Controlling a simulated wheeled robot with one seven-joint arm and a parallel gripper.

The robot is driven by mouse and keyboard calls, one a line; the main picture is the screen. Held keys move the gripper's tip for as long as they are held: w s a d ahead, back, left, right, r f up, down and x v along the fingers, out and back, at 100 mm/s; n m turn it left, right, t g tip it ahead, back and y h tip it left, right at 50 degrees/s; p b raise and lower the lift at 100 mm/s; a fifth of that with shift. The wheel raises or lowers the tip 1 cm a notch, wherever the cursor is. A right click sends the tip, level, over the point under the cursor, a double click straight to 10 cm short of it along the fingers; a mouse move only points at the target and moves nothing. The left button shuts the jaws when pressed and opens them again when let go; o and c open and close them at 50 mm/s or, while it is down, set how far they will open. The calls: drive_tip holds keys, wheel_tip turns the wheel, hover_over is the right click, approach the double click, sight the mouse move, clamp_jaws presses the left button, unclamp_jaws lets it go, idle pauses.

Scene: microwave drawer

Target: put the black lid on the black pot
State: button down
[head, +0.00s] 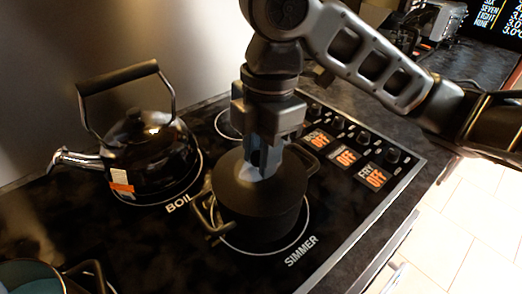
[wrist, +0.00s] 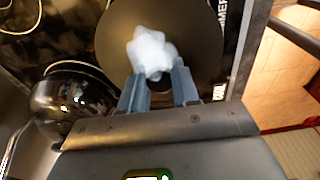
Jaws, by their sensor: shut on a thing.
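The black pot (head: 262,222) stands on the front burner marked SIMMER, with its side handles showing at left and right. The black lid (head: 232,182) lies level over the pot's mouth; I cannot tell whether it is fully seated. In the wrist view the lid (wrist: 112,38) is a dark disc with a pale, lumpy knob (wrist: 152,52). My gripper (head: 263,168) points straight down over the lid's middle, its fingers shut on the knob. The fingertips also show in the wrist view (wrist: 160,80), on either side of the knob.
A shiny black kettle (head: 150,155) stands on the BOIL burner to the left. A teal-rimmed pan (head: 35,275) sits at the bottom left. Control knobs and OFF displays (head: 343,156) line the cooktop's right side. A wall rises behind the kettle.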

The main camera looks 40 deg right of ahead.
idle(0.4)
drive_tip(key=shift+c, duration=1.4)
unclamp_jaws()
drive_tip(key=shift+f, duration=0.1)
drive_tip(key=shift+r+p, duration=3)
drive_tip(key=shift+r, duration=0.55)
drive_tip(key=shift+s, duration=0.1)
